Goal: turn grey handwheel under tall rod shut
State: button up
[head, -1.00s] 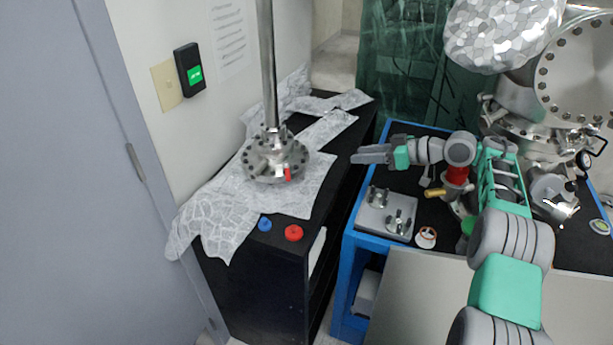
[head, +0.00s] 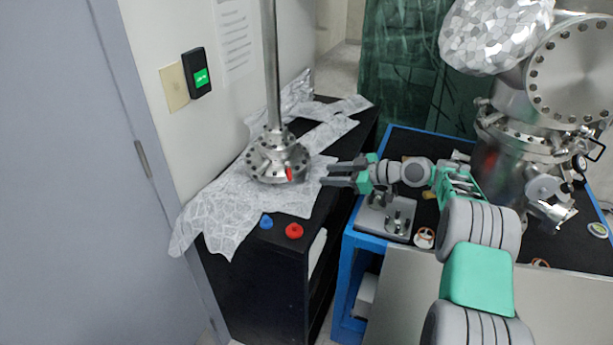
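The tall rod (head: 271,75) stands upright on a round bolted steel flange (head: 277,160) on the foil-covered black cabinet. A small red part (head: 289,174) shows on the flange's front. I cannot make out a separate grey handwheel under the rod; at this size it blends with the grey metal or is hidden. My gripper (head: 327,174) is just right of the flange, pointing left towards it. Its two fingers are apart with nothing seen between them. A small gap seems to show between fingertips and flange; depth is hard to judge.
A blue knob (head: 266,221) and a red knob (head: 294,231) lie at the cabinet's front edge. Crinkled foil (head: 215,215) covers much of its top. A blue-framed bench (head: 350,262) with a steel chamber (head: 508,170) stands at right.

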aim_at(307, 175)
jog(key=p+x, duration=0.1)
jog(key=x, duration=0.6)
jog(key=shift+w+a+f, duration=0.15)
jog(key=shift+a, duration=0.2)
grip_shut()
